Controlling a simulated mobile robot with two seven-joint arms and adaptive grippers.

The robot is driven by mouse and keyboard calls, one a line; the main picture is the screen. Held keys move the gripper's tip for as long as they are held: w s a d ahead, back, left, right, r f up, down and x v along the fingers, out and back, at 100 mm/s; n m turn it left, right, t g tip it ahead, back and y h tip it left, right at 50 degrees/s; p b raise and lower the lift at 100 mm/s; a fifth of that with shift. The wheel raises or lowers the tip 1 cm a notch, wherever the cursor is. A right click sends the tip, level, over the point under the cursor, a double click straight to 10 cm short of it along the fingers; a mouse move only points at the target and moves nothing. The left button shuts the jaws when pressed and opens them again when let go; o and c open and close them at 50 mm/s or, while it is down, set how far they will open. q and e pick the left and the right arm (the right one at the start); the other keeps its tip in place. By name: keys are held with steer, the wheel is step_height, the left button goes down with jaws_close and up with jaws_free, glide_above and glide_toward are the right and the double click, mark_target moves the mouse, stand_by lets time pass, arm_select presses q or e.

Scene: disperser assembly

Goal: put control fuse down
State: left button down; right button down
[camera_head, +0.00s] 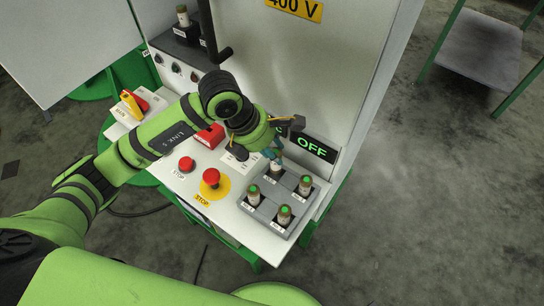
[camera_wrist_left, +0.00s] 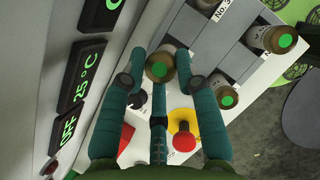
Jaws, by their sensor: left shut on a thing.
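My left gripper (camera_head: 273,154) is over the back left slot of the grey four-slot fuse holder (camera_head: 268,206). In the left wrist view, its two teal fingers are closed around a control fuse (camera_wrist_left: 159,67), a brown cylinder with a green top. In the head view this fuse is largely hidden by the gripper. I cannot tell whether it touches the slot floor. Green-topped fuses stand in the other slots: front left (camera_head: 254,194), front right (camera_head: 284,214) and back right (camera_head: 305,185). My right gripper is not in view.
The white panel carries red STOP buttons (camera_head: 211,178), a red switch block (camera_head: 210,136) and a lit OFF display (camera_head: 312,147) close beside the gripper. Another fuse (camera_head: 183,16) stands in a dark holder at the back. A green-legged table (camera_head: 480,45) is at right.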

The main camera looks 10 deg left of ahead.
arm_select(q)
step_height(320, 180, down, 4)
steer(key=shift+s+r+p, duration=0.1)
steer(key=shift+r+p, duration=0.15)
steer(key=shift+p, duration=0.05)
steer(key=shift+f, duration=0.25)
steer(key=c, duration=0.9)
jaws_free()
steer(key=shift+r, duration=0.25)
steer(key=shift+a+r, duration=0.15)
steer(key=shift+r, duration=0.2)
steer(key=b+v, duration=0.1)
steer(key=v, duration=1)
